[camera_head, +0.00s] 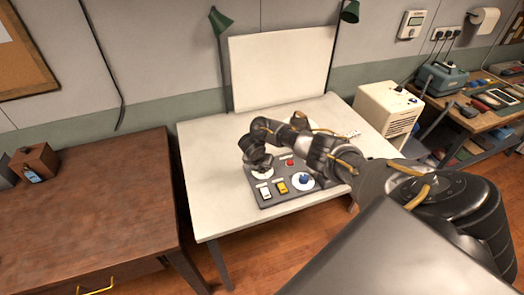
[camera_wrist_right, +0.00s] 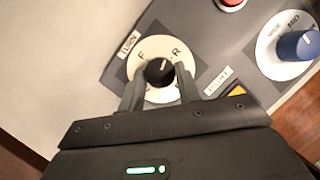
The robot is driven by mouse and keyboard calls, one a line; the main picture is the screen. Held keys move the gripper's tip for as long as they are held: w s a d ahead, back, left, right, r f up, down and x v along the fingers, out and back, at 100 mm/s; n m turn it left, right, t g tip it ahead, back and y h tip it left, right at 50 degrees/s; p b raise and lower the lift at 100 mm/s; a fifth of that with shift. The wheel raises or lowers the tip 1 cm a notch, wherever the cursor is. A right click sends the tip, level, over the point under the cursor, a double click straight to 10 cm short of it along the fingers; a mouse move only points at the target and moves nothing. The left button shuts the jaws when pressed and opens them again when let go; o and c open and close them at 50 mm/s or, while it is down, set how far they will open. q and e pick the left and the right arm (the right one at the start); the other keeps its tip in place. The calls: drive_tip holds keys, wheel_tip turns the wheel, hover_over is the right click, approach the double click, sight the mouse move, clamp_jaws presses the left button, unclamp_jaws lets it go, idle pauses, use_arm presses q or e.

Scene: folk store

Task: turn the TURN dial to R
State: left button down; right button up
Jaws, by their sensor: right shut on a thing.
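The TURN dial (camera_wrist_right: 159,71) is a black knob with a white mark on a white disc lettered F and R. In the right wrist view its mark points up and slightly right, between the two letters. My right gripper (camera_wrist_right: 160,76) has one finger on each side of the knob and is shut on it. In the head view my right gripper (camera_head: 261,168) is over the left part of the grey control panel (camera_head: 265,203) and hides most of the dial. My left gripper is not in view.
The panel also carries a blue knob (camera_wrist_right: 298,45), a red button (camera_head: 290,162), and white (camera_head: 265,191) and yellow (camera_head: 282,187) switches. It lies on a white table (camera_head: 212,205) with a white board (camera_head: 280,68) behind. The table's left side is clear.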

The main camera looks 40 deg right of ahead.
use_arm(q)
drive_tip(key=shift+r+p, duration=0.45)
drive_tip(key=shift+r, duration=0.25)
use_arm(e)
drive_tip(key=shift+w+m+g, duration=0.15)
drive_tip(key=shift+m+g, duration=0.45)
drive_tip(key=shift+m, duration=1)
drive_tip(key=o, duration=1)
drive_tip(key=shift+c, duration=0.2)
